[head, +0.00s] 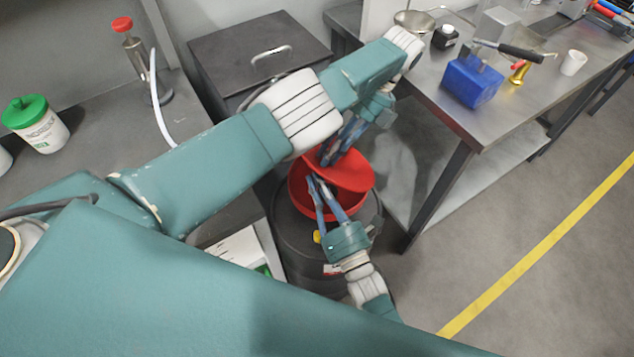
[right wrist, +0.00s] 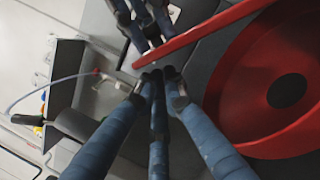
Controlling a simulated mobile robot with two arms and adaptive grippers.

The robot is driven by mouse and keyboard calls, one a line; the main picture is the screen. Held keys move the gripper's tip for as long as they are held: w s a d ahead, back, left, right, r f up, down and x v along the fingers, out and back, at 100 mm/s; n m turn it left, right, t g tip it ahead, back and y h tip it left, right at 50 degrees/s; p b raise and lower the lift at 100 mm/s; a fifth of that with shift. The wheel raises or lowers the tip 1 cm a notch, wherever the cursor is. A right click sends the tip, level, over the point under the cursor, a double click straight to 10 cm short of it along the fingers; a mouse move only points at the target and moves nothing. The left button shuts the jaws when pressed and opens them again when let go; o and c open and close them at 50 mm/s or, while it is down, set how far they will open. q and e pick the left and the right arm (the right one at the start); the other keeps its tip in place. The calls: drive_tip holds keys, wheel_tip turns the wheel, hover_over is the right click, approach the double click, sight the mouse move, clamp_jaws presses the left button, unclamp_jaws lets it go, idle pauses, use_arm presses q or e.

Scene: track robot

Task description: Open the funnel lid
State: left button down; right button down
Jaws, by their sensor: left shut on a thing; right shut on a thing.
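The red funnel (head: 299,201) sits on top of a dark drum (head: 296,240), and its open bowl (right wrist: 235,110) with a dark central hole shows in the right wrist view. The red funnel lid (head: 350,174) stands raised and tilted over the bowl; it appears nearly edge-on in the right wrist view (right wrist: 205,32). My left gripper (head: 326,160) reaches down from behind and is shut at the lid. My right gripper (head: 313,182) comes from the front, shut at the lid's edge (right wrist: 158,75). The exact contact points are partly hidden by the fingers.
A steel table (head: 440,95) with a blue box (head: 472,82) stands at right. A dark lidded bin (head: 225,55) is behind the drum. A left counter (head: 90,125) holds a white jar with a green lid (head: 38,125). Floor at lower right is clear.

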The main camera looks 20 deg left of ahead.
drive_tip(key=shift+w+d+r+m, duration=0.25)
drive_tip(key=shift+r+m, duration=0.15)
drive_tip(key=shift+r, duration=0.15)
use_arm(q)
drive_tip(key=c, duration=1.6)
unclamp_jaws()
drive_tip(key=shift+d, duration=0.1)
